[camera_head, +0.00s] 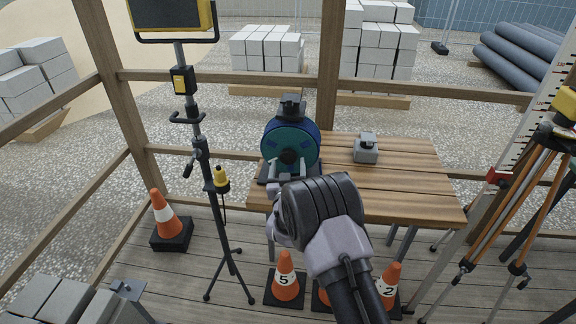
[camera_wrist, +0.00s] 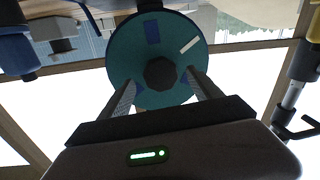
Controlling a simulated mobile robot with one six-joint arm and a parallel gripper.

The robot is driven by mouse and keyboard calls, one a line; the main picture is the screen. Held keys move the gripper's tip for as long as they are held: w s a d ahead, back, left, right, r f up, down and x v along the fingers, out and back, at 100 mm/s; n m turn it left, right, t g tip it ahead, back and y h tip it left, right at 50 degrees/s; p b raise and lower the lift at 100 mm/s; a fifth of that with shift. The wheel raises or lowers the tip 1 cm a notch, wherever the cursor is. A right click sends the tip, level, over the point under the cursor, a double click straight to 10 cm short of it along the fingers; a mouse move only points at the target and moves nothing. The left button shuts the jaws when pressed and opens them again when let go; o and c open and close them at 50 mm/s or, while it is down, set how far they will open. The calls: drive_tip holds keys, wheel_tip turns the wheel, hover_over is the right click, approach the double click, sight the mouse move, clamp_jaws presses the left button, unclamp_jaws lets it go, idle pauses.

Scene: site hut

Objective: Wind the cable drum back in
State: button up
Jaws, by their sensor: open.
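The cable drum (camera_head: 299,133) stands upright on the left part of the wooden table, with a teal face, a blue rim and a black stand. In the wrist view its teal disc (camera_wrist: 135,55) fills the upper middle, with blue patches, one white mark and a dark knob (camera_wrist: 160,73) at its centre. My gripper (camera_head: 287,170) is in front of the drum's face, open and empty. In the wrist view its two fingers (camera_wrist: 161,80) lie either side of the knob, apart from each other. I cannot tell whether they touch the disc. No loose cable is clearly visible.
A small grey device (camera_head: 366,152) sits on the wooden table (camera_head: 418,178) right of the drum. A lamp stand (camera_head: 207,170) rises to the left, and a tripod (camera_head: 520,190) stands at the right. Numbered orange cones (camera_head: 286,268) stand below the table's front edge.

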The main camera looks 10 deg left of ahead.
drive_tip(key=shift+w+a, duration=0.1)
drive_tip(key=shift+w, duration=1)
clamp_jaws()
